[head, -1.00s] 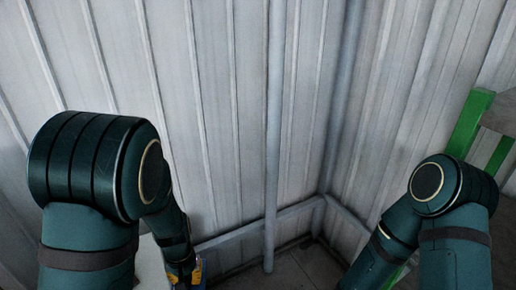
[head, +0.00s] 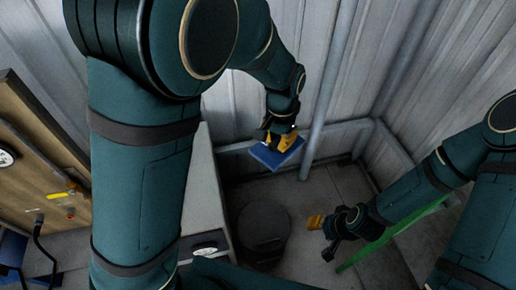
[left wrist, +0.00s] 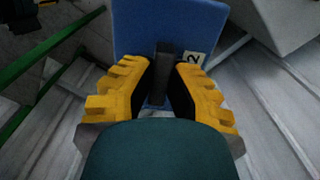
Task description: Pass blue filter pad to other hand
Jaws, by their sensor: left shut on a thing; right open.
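The blue filter pad (head: 277,155) is a flat blue piece held in the air near the corrugated wall. My left gripper (head: 280,141) is shut on it; its yellow fingers are at the pad's upper edge. In the left wrist view the pad (left wrist: 168,28) spreads beyond the yellow fingers of my left gripper (left wrist: 162,88), with a dark bar between them and a small white label marked 2 on the pad. My right gripper (head: 316,222) is open and empty, lower and to the right of the pad, apart from it.
A dark round lidded object (head: 264,228) stands on the floor below the pad. A pale cabinet (head: 203,190) is to its left. A green rail (head: 385,238) passes by my right arm. A grey vertical pipe (head: 327,100) runs along the wall behind the pad.

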